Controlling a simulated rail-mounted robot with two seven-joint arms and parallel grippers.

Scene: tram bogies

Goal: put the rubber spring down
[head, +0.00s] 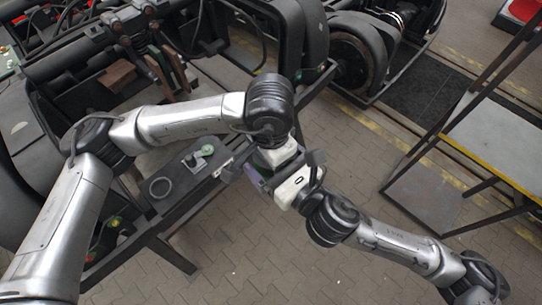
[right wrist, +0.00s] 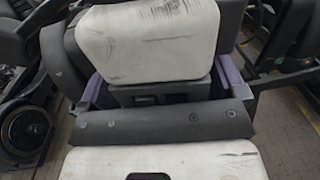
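I cannot make out the rubber spring for certain in either view. A dark ring (head: 161,187) lies flat on the dark bench (head: 178,212) in the head view, and I cannot tell if it is the spring. My right gripper (head: 257,180), with purple and white parts, is just right of the bench edge. My left arm bends down to the same spot, and its hand overlaps the right one, so its fingers are hidden. The right wrist view is filled by scratched white housings and a dark bolted bar; no fingertips or held object can be told there.
A bogie with a wheel (head: 350,62) stands at the back. A metal rack (head: 495,135) stands at the right. Open paving (head: 270,250) lies in front.

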